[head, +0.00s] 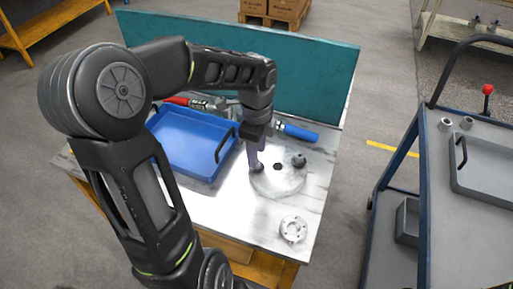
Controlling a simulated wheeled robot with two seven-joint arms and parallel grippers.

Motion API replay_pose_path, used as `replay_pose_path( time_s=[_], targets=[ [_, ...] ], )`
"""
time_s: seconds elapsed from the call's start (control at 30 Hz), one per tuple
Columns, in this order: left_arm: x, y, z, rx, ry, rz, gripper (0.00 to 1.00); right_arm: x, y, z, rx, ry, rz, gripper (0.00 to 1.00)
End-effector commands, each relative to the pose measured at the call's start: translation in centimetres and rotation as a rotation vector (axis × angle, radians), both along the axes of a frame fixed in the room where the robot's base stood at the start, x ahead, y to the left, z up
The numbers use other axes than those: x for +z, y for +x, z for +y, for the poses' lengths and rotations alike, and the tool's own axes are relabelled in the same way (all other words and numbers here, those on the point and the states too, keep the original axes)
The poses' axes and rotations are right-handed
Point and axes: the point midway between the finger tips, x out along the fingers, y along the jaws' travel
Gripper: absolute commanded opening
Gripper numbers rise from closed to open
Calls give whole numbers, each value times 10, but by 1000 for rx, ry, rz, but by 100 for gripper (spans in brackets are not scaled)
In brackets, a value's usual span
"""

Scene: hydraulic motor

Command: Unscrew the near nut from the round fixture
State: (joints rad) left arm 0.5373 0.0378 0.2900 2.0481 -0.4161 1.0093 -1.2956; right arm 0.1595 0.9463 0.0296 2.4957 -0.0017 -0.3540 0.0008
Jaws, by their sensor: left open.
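The round fixture (284,183) is a flat grey disc on the metal-topped table, with a dark hole near its middle. One dark nut (299,160) stands on its far right side. My left gripper (256,168) points down at the disc's left side, over a dark round piece that looks like another nut, mostly hidden by the fingers. The gripper is open; whether its fingers touch that piece is too small to tell. My right gripper is not in view.
A blue tray (186,169) lies left of the fixture. A flanged ring (293,229) lies at the table's near right. Red- and blue-handled tools (298,132) lie at the back before a teal panel (318,71). A blue cart (455,215) with two nuts and a grey tray stands right.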

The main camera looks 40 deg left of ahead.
Motion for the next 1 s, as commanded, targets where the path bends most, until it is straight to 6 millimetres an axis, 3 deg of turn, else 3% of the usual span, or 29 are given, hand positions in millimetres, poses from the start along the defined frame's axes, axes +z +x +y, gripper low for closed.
replay_pose_path(
  time_s=[0.1,0.3,1.0],
  targets=[
    [-15,0,-1,-2,0,-1,42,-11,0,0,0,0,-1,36],
    [-25,0,0,0,1,0,42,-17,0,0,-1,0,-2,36],
    [-26,0,0,-1,0,-1,42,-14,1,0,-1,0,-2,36]
  ],
)
